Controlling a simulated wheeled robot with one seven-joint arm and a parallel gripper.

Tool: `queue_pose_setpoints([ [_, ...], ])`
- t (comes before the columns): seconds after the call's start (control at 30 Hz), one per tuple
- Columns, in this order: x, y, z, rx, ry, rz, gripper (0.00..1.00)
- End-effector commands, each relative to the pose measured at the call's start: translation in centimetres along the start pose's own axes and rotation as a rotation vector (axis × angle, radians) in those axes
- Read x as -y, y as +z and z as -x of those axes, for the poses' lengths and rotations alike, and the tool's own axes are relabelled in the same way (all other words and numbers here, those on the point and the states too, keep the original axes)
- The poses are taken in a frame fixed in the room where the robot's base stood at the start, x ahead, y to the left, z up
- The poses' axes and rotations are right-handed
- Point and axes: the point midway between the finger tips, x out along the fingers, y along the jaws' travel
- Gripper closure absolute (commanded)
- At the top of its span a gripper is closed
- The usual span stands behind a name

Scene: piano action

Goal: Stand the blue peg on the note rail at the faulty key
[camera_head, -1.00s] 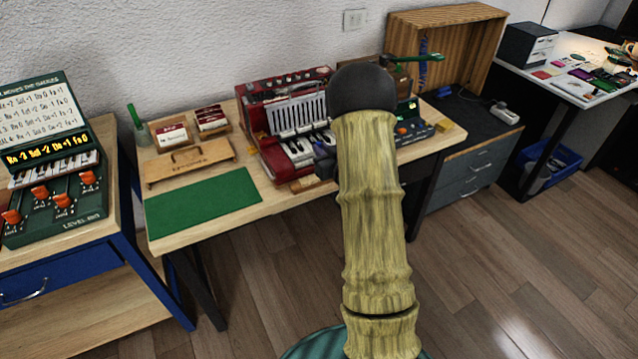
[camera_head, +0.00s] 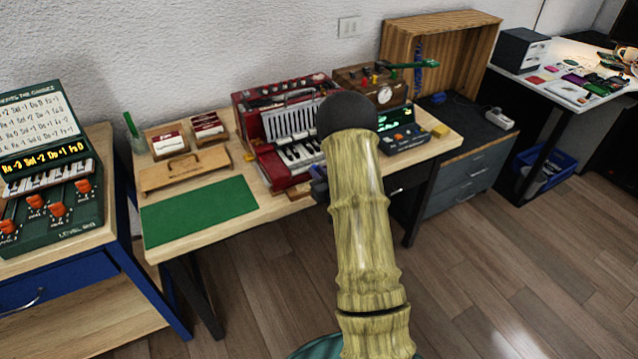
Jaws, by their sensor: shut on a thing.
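A red keyboard instrument (camera_head: 270,163) with white and black keys (camera_head: 298,155) and pale ribs stands at the back of the middle bench. I cannot make out a note rail or which key is faulty. A bluish-grey part of my gripper (camera_head: 318,186) shows at the left edge of my pale, ringed arm, low in front of the instrument's right side. Its fingertips are hidden behind the arm. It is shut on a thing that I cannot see. I cannot make out the blue peg.
A green mat (camera_head: 199,211), wooden stand (camera_head: 186,174) and card boxes (camera_head: 169,143) lie left on the bench (camera_head: 240,153). A wooden box with a dial (camera_head: 384,92) and a dark display unit (camera_head: 404,133) stand right. A slider console (camera_head: 50,215) is far left.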

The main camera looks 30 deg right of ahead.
Motion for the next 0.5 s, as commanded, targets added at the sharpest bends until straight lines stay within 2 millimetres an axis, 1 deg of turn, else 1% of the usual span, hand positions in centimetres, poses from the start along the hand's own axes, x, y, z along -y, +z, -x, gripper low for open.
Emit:
queue_pose_setpoints([
  [0.2, 0.0, 2.8, -0.4, 0.004, -0.001, 0.000, 1.00],
  [0.3, 0.0, 3.9, -0.5, 0.003, 0.000, 0.000, 1.00],
  [0.5, 0.0, 4.0, -0.6, 0.000, 0.000, 0.001, 1.00],
])
